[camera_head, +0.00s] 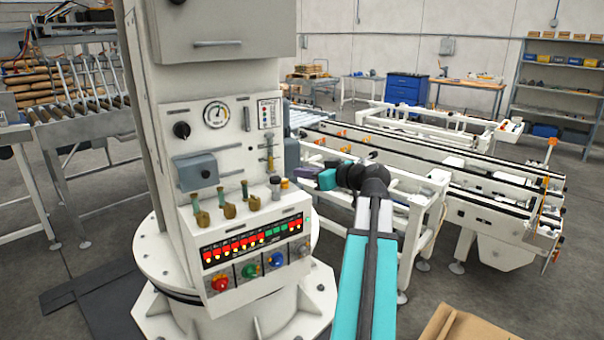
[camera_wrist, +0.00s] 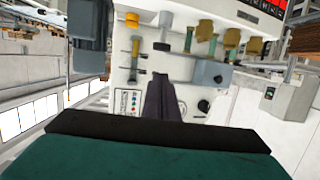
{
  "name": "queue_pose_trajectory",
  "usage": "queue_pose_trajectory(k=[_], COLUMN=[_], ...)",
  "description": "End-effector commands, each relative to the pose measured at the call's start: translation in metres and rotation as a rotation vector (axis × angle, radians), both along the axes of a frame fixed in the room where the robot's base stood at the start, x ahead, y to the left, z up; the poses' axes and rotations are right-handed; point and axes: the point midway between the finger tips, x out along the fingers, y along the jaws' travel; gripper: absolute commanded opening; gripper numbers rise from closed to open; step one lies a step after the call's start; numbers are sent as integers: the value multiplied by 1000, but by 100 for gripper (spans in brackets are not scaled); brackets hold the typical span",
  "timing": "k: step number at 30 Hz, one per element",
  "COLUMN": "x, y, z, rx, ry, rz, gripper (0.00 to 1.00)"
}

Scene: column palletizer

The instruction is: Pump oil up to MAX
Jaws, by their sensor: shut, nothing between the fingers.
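A white control column (camera_head: 235,165) carries a panel with a round gauge (camera_head: 216,114). A slim sight tube (camera_head: 269,152) on its right side shows amber in its lower part; it also shows in the inverted wrist view (camera_wrist: 134,58). I cannot read level marks. Below it are a grey-topped plunger knob (camera_head: 275,186) and a yellow cap (camera_head: 285,183). In the wrist view the plunger (camera_wrist: 165,20) and yellow cap (camera_wrist: 132,18) lie beyond the fingers. My gripper (camera_head: 300,172) is shut and empty, right of the panel; its fingertips (camera_wrist: 160,78) appear apart from the plunger.
Brass valves with green handles (camera_head: 229,210) stand left of the plunger, above a lit indicator strip (camera_head: 252,239). A blue-grey cylinder (camera_head: 291,155) protrudes at the panel's right edge. A white conveyor frame (camera_head: 425,190) stands behind my arm. A cardboard box (camera_head: 470,327) is at lower right.

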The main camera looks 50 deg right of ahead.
Motion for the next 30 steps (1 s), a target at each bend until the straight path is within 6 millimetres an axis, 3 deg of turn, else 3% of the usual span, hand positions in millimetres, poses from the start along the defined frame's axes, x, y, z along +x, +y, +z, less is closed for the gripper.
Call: queue_pose_trajectory(k=[10, 21, 30], x=[0, -1, -1], y=[0, -2, -1], z=[3, 27, 28], rx=[-1, -1, 0], ry=[0, 4, 5], rz=[1, 3, 5], gripper=[0, 0, 0])
